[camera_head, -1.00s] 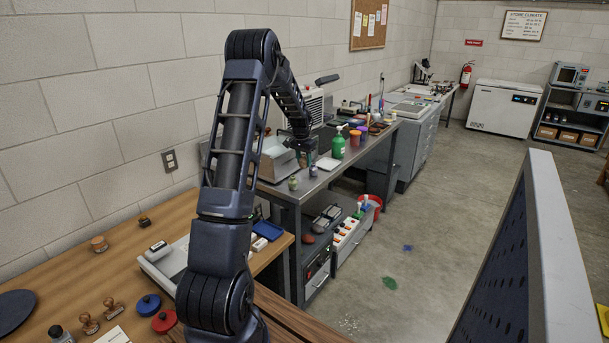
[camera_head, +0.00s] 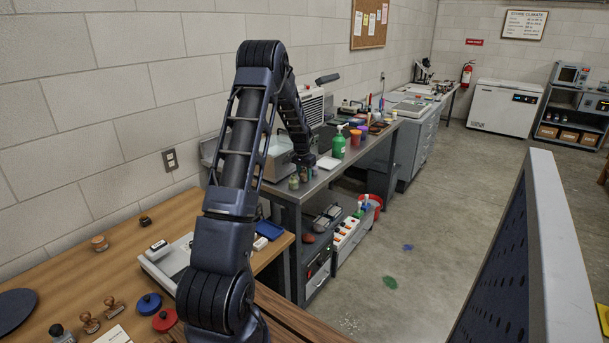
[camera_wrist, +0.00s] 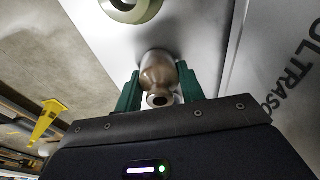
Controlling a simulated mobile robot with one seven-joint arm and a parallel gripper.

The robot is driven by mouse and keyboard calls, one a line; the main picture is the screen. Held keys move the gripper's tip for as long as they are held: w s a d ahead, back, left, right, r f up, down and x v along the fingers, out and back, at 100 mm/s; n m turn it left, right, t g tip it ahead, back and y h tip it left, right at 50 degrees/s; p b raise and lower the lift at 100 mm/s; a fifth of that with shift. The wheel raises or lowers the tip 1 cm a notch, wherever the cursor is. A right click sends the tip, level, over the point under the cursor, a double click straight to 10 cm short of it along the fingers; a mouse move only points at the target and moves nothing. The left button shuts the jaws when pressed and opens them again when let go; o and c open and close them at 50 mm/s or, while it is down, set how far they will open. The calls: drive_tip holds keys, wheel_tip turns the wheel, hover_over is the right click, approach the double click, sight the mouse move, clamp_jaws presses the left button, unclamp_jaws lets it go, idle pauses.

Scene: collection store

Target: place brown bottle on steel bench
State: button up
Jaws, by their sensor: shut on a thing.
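The brown bottle (camera_wrist: 157,72) is between the two green fingers of my gripper (camera_wrist: 158,92), neck toward the wrist camera. My gripper is shut on it. The steel bench (camera_wrist: 208,28) lies behind the bottle in the wrist view. In the head view, my gripper (camera_head: 305,172) is low over the near end of the steel bench (camera_head: 322,182), and the bottle is hardly visible there. I cannot tell whether its base touches the bench top.
A small greenish jar (camera_head: 293,183) stands close by at the bench's near end; a round pale-green rim (camera_wrist: 130,8) shows in the wrist view. A box lettered "ULTRASO" (camera_wrist: 285,75) is close at right.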

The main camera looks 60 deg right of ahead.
drive_tip(key=shift+f, duration=0.1)
drive_tip(key=o, duration=1)
